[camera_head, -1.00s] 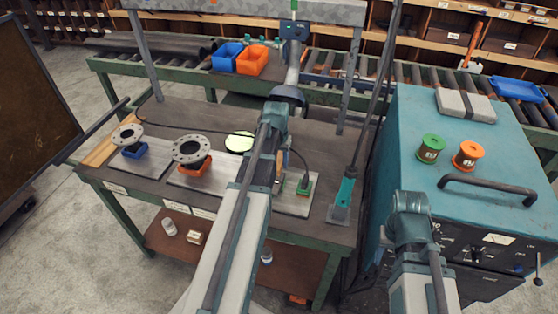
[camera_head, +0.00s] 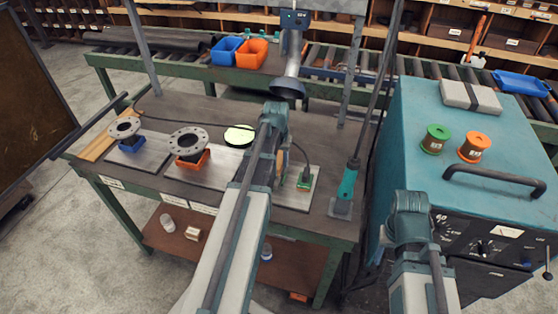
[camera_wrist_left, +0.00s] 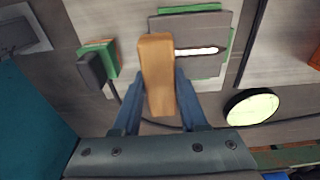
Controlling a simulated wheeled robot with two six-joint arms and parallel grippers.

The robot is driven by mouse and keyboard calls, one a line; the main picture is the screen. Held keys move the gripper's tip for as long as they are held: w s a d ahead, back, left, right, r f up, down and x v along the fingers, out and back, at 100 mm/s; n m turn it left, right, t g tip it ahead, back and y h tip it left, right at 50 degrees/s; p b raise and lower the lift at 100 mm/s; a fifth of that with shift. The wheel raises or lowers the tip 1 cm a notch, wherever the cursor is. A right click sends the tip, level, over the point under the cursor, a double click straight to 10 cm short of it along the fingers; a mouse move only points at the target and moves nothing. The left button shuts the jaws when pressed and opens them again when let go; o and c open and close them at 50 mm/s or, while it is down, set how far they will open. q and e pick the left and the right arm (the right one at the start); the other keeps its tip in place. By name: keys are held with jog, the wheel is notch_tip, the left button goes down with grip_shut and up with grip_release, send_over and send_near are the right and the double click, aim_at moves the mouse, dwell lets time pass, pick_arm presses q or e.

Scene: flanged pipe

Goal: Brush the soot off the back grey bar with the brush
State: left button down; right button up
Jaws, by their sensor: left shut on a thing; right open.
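My left gripper (camera_wrist_left: 160,105) is shut on the brush, whose wooden block (camera_wrist_left: 157,68) shows between its blue fingers in the left wrist view. The bristles are hidden. Beneath it, two flat grey bars lie side by side over green edges. The back grey bar (camera_wrist_left: 208,66) is the lower one there, the front grey bar (camera_wrist_left: 205,24) the upper. A bright white strip (camera_wrist_left: 197,50) shows between them. The brush overlaps the bars' left end; contact cannot be told. In the head view my left arm hides most of this. My right arm comes in at lower right; its gripper does not show.
A green block (camera_head: 305,181) with a cable is close to the brush. A pale round disc (camera_head: 239,136) and two flanged pieces (camera_head: 188,142) (camera_head: 124,127) stand on the bench to the left. A teal-handled tool (camera_head: 347,183) and a teal cabinet (camera_head: 410,125) are to the right.

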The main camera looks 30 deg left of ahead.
pick_arm(q)
jog(key=shift+f, duration=0.3)
jog(key=shift+f+b, duration=1.65)
jog(key=shift+b, duration=0.25)
jog(key=shift+r, duration=0.1)
jog(key=shift+s+a, duration=0.25)
jog(key=shift+a, duration=0.9)
jog(key=shift+a, duration=0.15)
jog(key=shift+s+a, duration=0.15)
jog(key=shift+a, duration=0.4)
jog(key=shift+s+a, duration=0.15)
jog(key=shift+a, duration=0.35)
